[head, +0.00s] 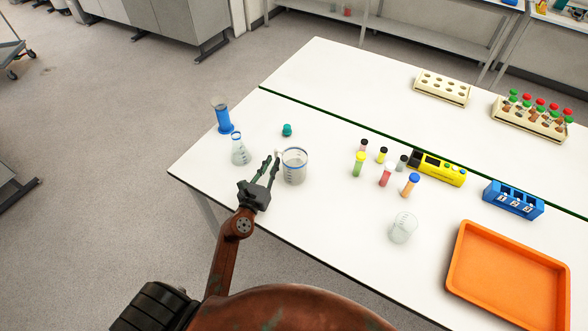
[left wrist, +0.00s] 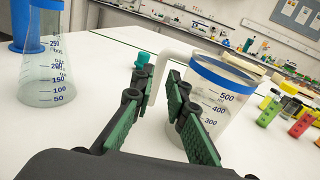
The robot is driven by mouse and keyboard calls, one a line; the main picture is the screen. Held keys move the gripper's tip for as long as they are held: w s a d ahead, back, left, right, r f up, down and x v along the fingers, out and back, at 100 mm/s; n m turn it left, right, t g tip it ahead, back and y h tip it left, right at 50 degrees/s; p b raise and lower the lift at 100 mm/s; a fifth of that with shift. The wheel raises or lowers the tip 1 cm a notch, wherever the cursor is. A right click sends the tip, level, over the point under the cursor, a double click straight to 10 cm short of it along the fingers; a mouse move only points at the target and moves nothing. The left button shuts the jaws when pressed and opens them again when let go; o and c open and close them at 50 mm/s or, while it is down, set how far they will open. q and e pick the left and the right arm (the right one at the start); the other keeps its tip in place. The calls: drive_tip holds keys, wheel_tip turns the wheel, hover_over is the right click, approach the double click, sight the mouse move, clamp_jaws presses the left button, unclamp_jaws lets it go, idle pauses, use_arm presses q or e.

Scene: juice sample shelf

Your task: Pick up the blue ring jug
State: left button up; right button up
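The blue ring jug (head: 294,172) is a clear beaker with a blue band at its rim and a pale handle on its left side. It stands upright on the white table, and its graduations show in the left wrist view (left wrist: 217,105). My left gripper (head: 270,164) is open just left of the jug, at the handle side. In the left wrist view my left gripper (left wrist: 163,88) has its green-padded fingers apart, with the handle (left wrist: 168,68) showing between the fingertips. I cannot tell whether either finger touches it. My right gripper is not in view.
A conical flask (head: 239,153) and a blue cylinder (head: 221,117) stand left of the jug. A teal-capped item (head: 287,130) is behind. Several coloured vials, a clear beaker (head: 403,228) and an orange tray (head: 510,276) lie to the right. The table's left front edge is near.

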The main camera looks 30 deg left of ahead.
sight(276, 154)
use_arm(q)
drive_tip(key=w, duration=0.4)
drive_tip(key=shift+w+a+f, duration=0.1)
drive_tip(key=shift+w+a, duration=0.2)
drive_tip(key=shift+a, duration=0.1)
drive_tip(key=shift+c, duration=0.7)
clamp_jaws()
drive_tip(key=shift+r, duration=0.25)
